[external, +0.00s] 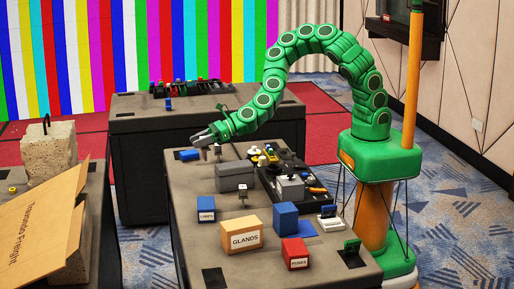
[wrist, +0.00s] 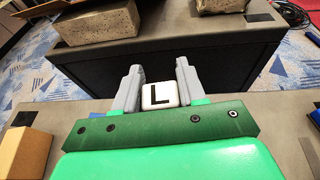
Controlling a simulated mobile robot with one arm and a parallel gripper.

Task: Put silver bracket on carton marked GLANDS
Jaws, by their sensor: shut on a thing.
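My gripper (external: 203,136) is at the left end of my green arm, above the far left part of the table. In the wrist view its grey fingers (wrist: 158,88) are on both sides of a white cube marked L (wrist: 159,96), and they are shut on it. The carton marked GLANDS (external: 240,238) stands near the front of the table, well in front of my gripper. Its top looks bare. A brown box (wrist: 22,153) at the lower left of the wrist view looks like this carton. I cannot clearly make out the silver bracket.
Near the carton stand a blue box (external: 285,218), a red carton (external: 295,254) and a small labelled blue box (external: 206,209). A grey block (external: 236,177) and a cluttered black tray (external: 268,186) are behind. A side table (external: 96,215) at left holds a concrete block (external: 50,152).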

